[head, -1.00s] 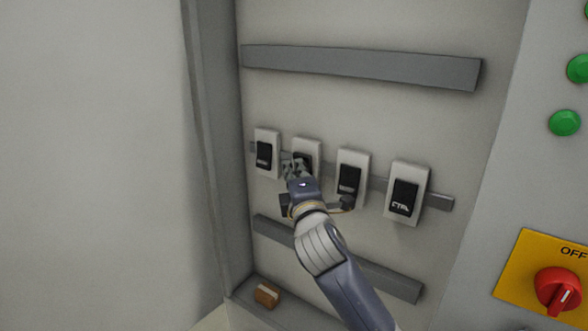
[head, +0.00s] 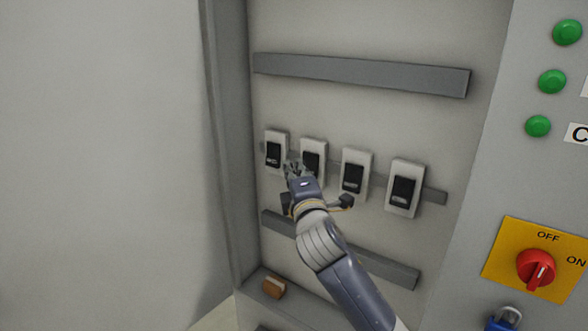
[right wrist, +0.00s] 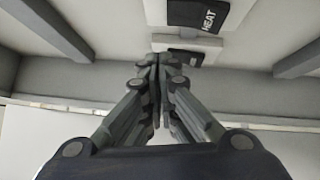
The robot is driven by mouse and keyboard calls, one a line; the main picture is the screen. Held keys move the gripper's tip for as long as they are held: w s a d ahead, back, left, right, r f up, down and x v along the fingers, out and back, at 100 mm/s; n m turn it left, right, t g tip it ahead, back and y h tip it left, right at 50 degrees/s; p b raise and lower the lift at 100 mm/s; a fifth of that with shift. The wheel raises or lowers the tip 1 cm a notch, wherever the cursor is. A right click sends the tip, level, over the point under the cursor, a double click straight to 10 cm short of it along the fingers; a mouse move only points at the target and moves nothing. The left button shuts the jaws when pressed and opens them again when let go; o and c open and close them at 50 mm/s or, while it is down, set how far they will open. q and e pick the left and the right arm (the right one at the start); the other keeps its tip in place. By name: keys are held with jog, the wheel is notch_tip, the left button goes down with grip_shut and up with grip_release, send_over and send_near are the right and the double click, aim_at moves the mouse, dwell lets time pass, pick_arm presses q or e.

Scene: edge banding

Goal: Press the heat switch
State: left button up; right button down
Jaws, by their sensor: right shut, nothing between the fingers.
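The heat switch (head: 313,157) is a white housing with a black rocker, second from the left in the row on the cabinet back panel. Its lower left part is partly hidden by my right gripper (head: 292,166). In the right wrist view its HEAT label (right wrist: 209,18) reads sideways at the top edge. My right gripper also shows in that view (right wrist: 159,60), with its fingers shut together and empty. In the head view the fingertips appear between the leftmost switch and the heat switch; contact cannot be told. My left gripper is not in view.
The leftmost switch (head: 275,152) is close beside the fingertips. Two more switches (head: 355,177) (head: 404,188) stand to the right. Grey strips run above (head: 360,75) and below the row. A red rotary knob (head: 535,268) on a yellow plate and green buttons (head: 552,81) are at the right.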

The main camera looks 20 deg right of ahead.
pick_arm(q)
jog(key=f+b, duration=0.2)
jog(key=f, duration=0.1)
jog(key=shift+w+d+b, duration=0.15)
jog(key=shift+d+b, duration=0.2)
pick_arm(e)
jog(key=s, duration=0.8)
jog(key=shift+s+r, duration=0.2)
jog(key=shift+s, duration=0.1)
jog(key=shift+a, duration=0.15)
